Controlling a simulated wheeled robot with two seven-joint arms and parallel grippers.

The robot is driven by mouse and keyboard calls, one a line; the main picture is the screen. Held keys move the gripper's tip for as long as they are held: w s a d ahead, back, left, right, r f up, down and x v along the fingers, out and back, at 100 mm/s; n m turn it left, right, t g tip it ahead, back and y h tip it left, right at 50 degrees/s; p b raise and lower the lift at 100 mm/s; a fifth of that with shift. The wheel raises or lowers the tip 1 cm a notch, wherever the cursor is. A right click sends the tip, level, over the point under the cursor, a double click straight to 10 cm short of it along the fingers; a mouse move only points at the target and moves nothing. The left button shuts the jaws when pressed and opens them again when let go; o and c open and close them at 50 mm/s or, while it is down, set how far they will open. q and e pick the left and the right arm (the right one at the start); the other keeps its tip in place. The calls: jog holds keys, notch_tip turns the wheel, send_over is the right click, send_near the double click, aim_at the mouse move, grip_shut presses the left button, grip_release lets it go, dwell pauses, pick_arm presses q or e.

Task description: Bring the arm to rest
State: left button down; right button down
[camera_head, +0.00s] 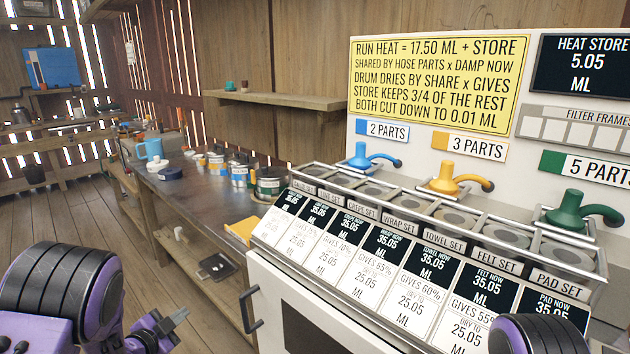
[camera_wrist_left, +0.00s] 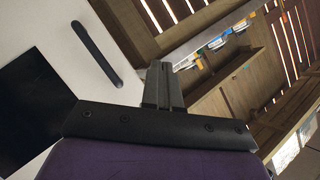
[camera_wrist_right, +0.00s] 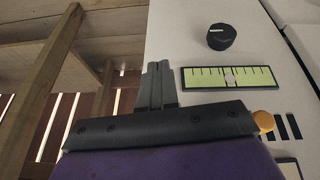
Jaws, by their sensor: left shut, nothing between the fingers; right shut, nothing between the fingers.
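My left gripper (camera_head: 180,316) is at the lower left of the head view, in front of the bench and left of the white cabinet. In the left wrist view its two dark fingers (camera_wrist_left: 162,84) are pressed together with nothing between them. My right gripper is out of the head view; only a purple and black part of my right arm shows at the lower right. In the right wrist view its fingers (camera_wrist_right: 157,84) are together and empty, close to a white panel.
The white cabinet (camera_head: 268,290) has a black handle (camera_head: 251,310) and a row of lidded bins (camera_head: 440,222) with labels. Blue (camera_head: 362,157), yellow (camera_head: 447,178) and green (camera_head: 567,212) valves stand behind them. A bench (camera_head: 195,195) with cans is at left. The right wrist view shows a black knob (camera_wrist_right: 221,37).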

pick_arm(q)
jog(key=s+d+f+n+g+y+p, duration=0.1)
jog(key=s+f+n+g+y, duration=0.2)
jog(key=s+f+n, duration=0.55)
jog(key=s+d+f+n+g+y+p, duration=0.1)
jog(key=s+f+n+g+y, duration=0.15)
jog(key=s+f+n, duration=0.65)
jog(key=s+d+g, duration=0.2)
jog(key=s, duration=0.8)
jog(key=s+d+g+p, duration=0.1)
jog(key=s+d+g, duration=0.1)
jog(key=s, duration=0.9)
jog(key=shift+g, duration=0.75)
jog(key=shift+r+y, duration=0.1)
jog(key=shift+y, duration=0.15)
